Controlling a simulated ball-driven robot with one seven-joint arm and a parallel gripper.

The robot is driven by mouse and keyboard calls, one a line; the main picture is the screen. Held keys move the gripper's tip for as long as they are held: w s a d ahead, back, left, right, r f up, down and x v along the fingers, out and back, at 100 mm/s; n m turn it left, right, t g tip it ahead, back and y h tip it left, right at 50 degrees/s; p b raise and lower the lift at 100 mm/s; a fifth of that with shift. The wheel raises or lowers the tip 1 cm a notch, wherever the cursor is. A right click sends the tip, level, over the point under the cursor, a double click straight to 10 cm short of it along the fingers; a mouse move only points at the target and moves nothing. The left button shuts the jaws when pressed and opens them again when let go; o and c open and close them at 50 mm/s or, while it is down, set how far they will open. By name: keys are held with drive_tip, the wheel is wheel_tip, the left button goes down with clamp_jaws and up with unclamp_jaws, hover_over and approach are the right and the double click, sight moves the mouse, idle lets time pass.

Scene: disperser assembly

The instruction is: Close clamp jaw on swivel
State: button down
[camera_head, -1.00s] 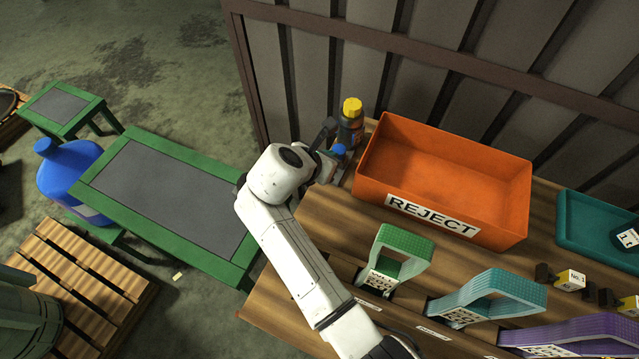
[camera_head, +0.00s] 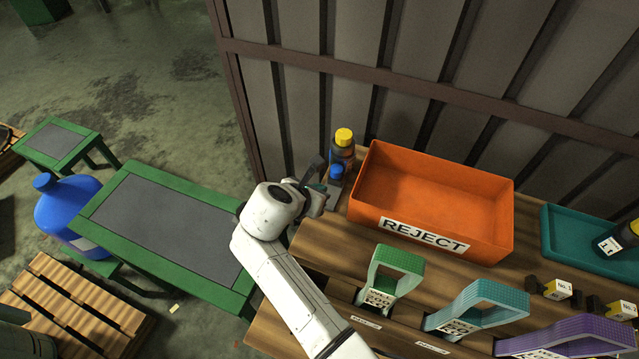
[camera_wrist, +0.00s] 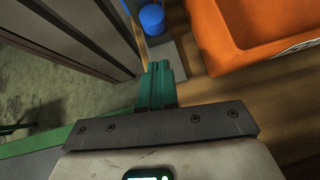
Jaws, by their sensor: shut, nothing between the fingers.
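My gripper (camera_wrist: 157,84) shows in the wrist view with its teal fingers together and nothing between them. In the head view my gripper (camera_head: 320,187) is at the left end of the wooden bench, partly hidden by my own wrist. A blue round-topped piece (camera_head: 336,172) stands just beyond the fingers; it also shows in the wrist view (camera_wrist: 152,18). A grey plate (camera_wrist: 168,48) lies below the fingertips, beside the blue piece. I cannot make out a clamp jaw or swivel for certain, nor whether the fingers touch anything.
An orange REJECT bin (camera_head: 430,238) is close on the right. A ribbed wall (camera_head: 400,65) rises behind. Green, teal and purple stands line the bench front. A green table (camera_head: 160,225) is left.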

drive_tip(key=v, duration=0.9)
drive_tip(key=shift+w, duration=0.15)
drive_tip(key=shift+r, duration=0.1)
